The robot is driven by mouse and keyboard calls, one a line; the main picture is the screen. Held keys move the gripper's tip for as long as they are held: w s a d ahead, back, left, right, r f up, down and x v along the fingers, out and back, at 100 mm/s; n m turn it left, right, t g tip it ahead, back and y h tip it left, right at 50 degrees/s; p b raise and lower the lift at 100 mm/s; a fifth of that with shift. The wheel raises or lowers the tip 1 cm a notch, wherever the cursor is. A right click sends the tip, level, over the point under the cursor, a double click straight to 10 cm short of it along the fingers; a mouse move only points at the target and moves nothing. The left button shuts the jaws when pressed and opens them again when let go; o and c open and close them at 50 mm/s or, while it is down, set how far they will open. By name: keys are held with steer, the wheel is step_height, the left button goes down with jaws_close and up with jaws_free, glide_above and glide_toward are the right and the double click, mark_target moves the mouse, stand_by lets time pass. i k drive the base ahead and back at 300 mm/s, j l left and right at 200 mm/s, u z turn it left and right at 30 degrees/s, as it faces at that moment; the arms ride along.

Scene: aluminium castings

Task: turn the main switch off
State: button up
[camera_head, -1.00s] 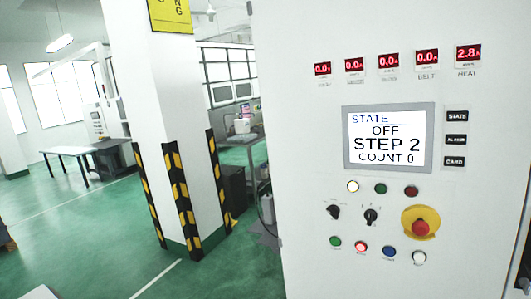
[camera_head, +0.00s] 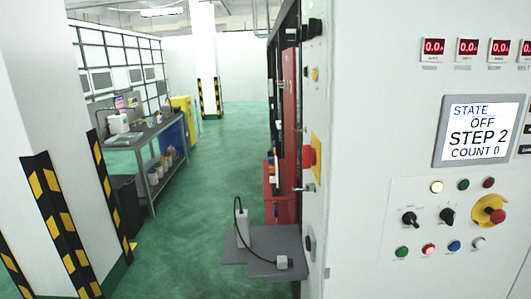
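A white control cabinet (camera_head: 365,110) fills the right of the view. On its narrow left side face, seen at a steep angle, a red knob (camera_head: 308,157) stands out from a yellow plate (camera_head: 317,148). This looks like the main switch, but I cannot tell which way it is turned. The front panel has two black rotary knobs, a left one (camera_head: 410,219) and a right one (camera_head: 447,216), and a red mushroom button (camera_head: 495,214) on a yellow disc. The screen (camera_head: 479,130) reads STATE OFF, STEP 2, COUNT 0. My gripper is not in view.
A grey shelf (camera_head: 272,262) with a corded device (camera_head: 243,228) juts out left of the cabinet's side. A red cabinet (camera_head: 281,199) stands behind it. A pillar with yellow-black guards (camera_head: 58,222) is at the left. Green floor (camera_head: 185,240) is free between them.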

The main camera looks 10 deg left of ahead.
mark_target(309, 153)
steer(key=i+j, duration=0.1)
steer(key=j, duration=0.35)
steer(key=i+u, duration=0.4)
steer(key=i, duration=0.6)
